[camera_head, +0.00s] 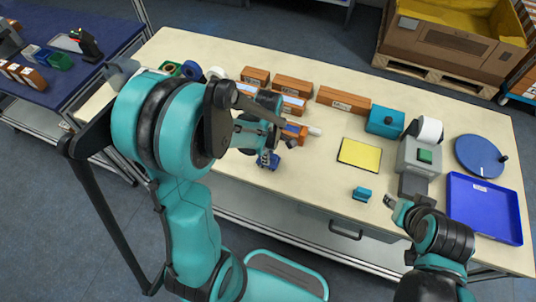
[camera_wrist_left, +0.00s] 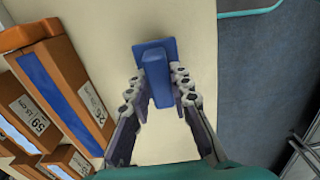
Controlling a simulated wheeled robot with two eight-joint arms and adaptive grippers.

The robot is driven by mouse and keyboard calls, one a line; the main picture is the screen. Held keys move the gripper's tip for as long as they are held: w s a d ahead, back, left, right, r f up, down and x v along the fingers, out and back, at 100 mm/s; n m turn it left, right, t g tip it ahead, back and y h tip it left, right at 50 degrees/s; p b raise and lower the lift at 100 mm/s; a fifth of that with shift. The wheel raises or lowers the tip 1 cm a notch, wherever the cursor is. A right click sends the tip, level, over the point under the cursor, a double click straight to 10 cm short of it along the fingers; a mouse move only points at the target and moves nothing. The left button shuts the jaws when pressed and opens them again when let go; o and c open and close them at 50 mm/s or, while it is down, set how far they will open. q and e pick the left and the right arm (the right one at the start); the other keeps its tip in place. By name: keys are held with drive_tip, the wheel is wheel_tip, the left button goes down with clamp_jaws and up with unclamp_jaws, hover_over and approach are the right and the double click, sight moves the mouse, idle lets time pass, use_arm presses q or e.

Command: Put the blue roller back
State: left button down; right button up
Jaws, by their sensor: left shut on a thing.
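The blue roller (camera_wrist_left: 156,70) shows in the left wrist view as a blue piece with a wide flat end and a narrower block toward me. My left gripper (camera_wrist_left: 160,88) is shut on it, one finger on each side of the block. In the head view the blue roller (camera_head: 268,160) is at the table's front edge, below my left gripper (camera_head: 264,142). My arm partly hides that area. I cannot tell whether the roller touches the table. My right gripper (camera_head: 393,202) is at the front edge on the right, near a small teal block (camera_head: 361,194); its opening is unclear.
Orange-brown boxes (camera_head: 343,100) line the back of the table (camera_head: 460,112). A yellow pad (camera_head: 360,155), teal box (camera_head: 385,121), label printer (camera_head: 418,155), blue disc (camera_head: 478,156) and blue tray (camera_head: 485,208) stand to the right. Bare tabletop lies left of the pad.

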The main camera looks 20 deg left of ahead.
use_arm(q)
drive_tip(key=shift+f, duration=0.25)
drive_tip(key=shift+s+d+f+b, duration=0.25)
drive_tip(key=shift+s+b, duration=0.1)
drive_tip(key=shift+b, duration=0.15)
drive_tip(key=c, duration=1.4)
unclamp_jaws()
drive_tip(key=shift+o, duration=0.2)
drive_tip(key=shift+w+a+f, duration=0.2)
drive_tip(key=shift+w+a, duration=0.1)
drive_tip(key=shift+w, duration=0.05)
drive_tip(key=shift+s+r, duration=0.1)
drive_tip(key=shift+d, duration=0.1)
